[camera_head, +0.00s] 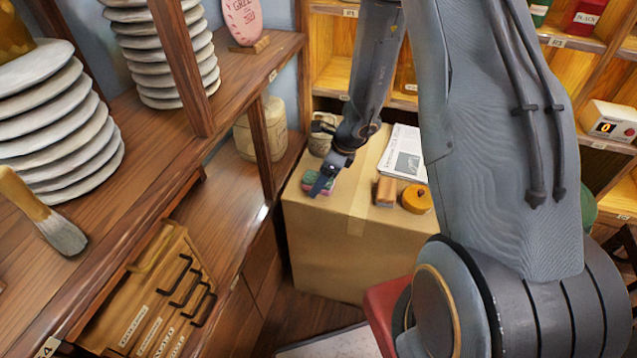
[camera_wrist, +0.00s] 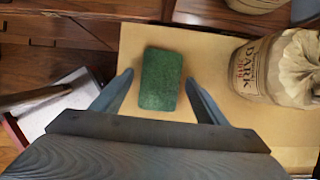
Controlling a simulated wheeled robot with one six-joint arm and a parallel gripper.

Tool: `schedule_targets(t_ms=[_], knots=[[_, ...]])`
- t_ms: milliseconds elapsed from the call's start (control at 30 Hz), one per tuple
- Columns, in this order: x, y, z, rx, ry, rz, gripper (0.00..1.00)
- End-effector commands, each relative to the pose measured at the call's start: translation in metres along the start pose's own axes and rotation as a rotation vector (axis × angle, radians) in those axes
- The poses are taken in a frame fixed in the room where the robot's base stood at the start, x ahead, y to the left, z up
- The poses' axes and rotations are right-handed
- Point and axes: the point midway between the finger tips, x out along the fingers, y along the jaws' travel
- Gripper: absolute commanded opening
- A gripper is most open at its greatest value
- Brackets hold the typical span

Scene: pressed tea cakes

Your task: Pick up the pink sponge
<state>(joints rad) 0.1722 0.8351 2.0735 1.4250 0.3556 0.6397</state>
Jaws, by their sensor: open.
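The sponge (camera_head: 309,177) lies on top of a cardboard box (camera_head: 330,240), near its left edge. It shows a green top with some pink below it in the head view. In the wrist view only the dark green face of the sponge (camera_wrist: 161,92) shows, not the pink. My gripper (camera_wrist: 159,77) is open, with one finger at each side of the sponge and a gap to each. In the head view my gripper (camera_head: 323,181) is over the sponge and partly hides it. I cannot tell its exact height above the box.
On the box lie an orange-brown block (camera_head: 386,191), a round yellow-orange item (camera_head: 416,199) and a printed paper (camera_head: 404,153). A wrapped bag marked DARK (camera_wrist: 275,72) stands right of the sponge in the wrist view. A wooden shelf (camera_head: 215,215) borders the box's left side.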

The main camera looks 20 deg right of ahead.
Motion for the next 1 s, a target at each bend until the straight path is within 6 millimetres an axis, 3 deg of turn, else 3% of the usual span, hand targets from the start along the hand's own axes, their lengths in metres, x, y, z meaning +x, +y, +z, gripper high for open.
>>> schedule_targets(t_ms=[200, 467, 833, 1000], knots=[[0.001, 0.000, 0.000, 0.000, 0.000, 0.000, 0.67], [0.001, 0.000, 0.000, 0.000, 0.000, 0.000, 0.25], [-0.002, 0.000, 0.001, -0.002, 0.000, -0.001, 0.24], [-0.021, -0.001, 0.009, -0.004, -0.001, -0.003, 0.24]])
